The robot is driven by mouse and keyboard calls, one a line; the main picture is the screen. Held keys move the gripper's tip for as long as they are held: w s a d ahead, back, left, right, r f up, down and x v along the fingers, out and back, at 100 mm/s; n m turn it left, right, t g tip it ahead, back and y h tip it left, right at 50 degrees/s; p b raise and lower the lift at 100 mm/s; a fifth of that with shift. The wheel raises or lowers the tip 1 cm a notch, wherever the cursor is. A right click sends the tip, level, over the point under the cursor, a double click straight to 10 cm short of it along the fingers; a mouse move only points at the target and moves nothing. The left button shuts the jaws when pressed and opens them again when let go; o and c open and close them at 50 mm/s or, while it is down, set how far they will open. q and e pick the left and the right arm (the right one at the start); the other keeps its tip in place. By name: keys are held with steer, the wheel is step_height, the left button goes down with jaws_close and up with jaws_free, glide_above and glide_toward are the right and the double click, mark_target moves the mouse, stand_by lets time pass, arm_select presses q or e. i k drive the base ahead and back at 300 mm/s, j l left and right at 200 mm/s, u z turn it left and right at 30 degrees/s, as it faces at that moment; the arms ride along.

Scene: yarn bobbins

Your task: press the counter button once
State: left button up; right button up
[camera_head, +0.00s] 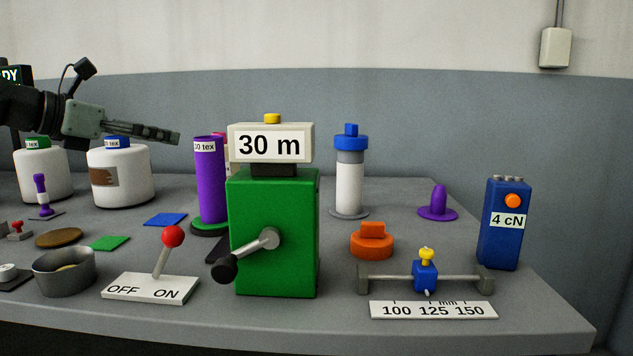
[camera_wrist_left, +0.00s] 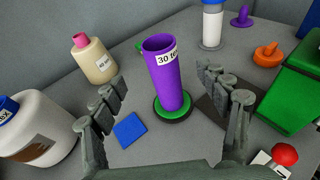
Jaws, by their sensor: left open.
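The counter (camera_head: 270,145) is a pale box reading "30 m" on top of a green machine (camera_head: 272,215) with a crank on its front. A yellow button (camera_head: 272,118) sits on top of the counter and stands raised. My left gripper (camera_head: 176,137) is to the left of the counter, a little lower than the button, pointing right and apart from it. The green machine (camera_wrist_left: 290,85) shows there at the right edge; the button is out of that view. My right gripper is not seen.
A purple tube (camera_head: 210,180) stands between my gripper and the machine. White bobbins (camera_head: 122,178) stand below my arm. A red-knobbed lever (camera_head: 172,237) is in front. A blue-capped white bobbin (camera_head: 350,185) stands to the right of the machine. The space above the counter is clear.

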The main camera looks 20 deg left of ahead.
mark_target(269, 117)
steer(key=k+j, duration=0.25)
steer(key=k, duration=0.2)
steer(key=k+j, duration=0.25)
steer(key=k, duration=0.25)
steer(key=k+j, duration=0.25)
steer(key=k, duration=0.2)
